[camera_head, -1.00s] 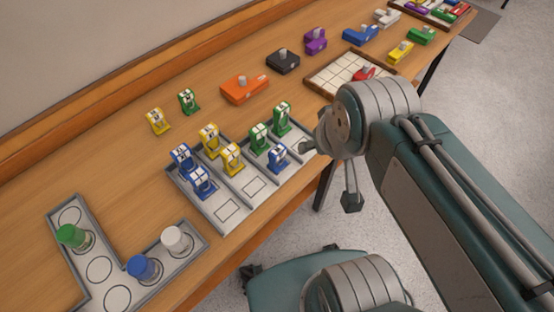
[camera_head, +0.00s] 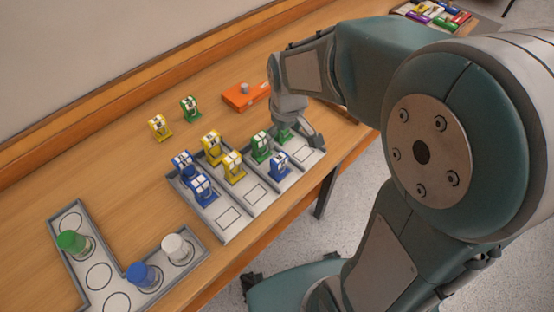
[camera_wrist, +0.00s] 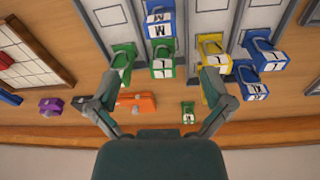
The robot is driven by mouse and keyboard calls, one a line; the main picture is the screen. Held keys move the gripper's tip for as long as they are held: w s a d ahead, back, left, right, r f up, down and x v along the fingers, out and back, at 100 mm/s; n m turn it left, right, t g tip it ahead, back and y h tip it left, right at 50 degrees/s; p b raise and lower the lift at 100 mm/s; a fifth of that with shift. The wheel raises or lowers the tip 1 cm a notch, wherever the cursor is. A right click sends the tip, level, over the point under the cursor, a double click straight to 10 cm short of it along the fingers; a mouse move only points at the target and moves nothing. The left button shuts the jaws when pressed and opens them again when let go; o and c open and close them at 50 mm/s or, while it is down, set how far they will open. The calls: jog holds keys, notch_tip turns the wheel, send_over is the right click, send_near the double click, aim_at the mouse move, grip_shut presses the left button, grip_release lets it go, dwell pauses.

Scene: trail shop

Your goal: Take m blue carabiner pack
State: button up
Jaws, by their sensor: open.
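The blue carabiner pack marked M (camera_wrist: 160,28) stands in a tray lane behind a green pack marked L (camera_wrist: 162,62) in the wrist view. In the head view the blue pack (camera_head: 279,162) is near the front of its lane, with the green pack (camera_head: 261,147) behind it. My gripper (camera_head: 298,134) is open and empty, low over the right end of the tray. In the wrist view my gripper (camera_wrist: 164,82) has its fingers spread either side of the green L pack. The left finger partly covers another green pack (camera_wrist: 123,57).
The grey laned tray (camera_head: 228,217) also holds yellow packs (camera_head: 233,167) and blue packs (camera_head: 203,188). An orange box (camera_head: 243,96) lies behind it. Loose yellow (camera_head: 159,127) and green (camera_head: 190,109) packs stand on the table. A bottle tray (camera_head: 196,254) is at front left.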

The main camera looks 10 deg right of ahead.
jog(key=n+g, duration=0.1)
send_over(279, 166)
jog(key=w, duration=0.2)
notch_tip(279, 166, down, 6)
jog(key=shift+w+d+r, duration=0.1)
jog(key=shift+d+r, duration=0.05)
jog(key=shift+r, duration=0.05)
notch_tip(279, 166, down, 11)
jog(key=shift+d+r, duration=0.15)
jog(key=shift+r, duration=0.05)
jog(key=c, duration=1)
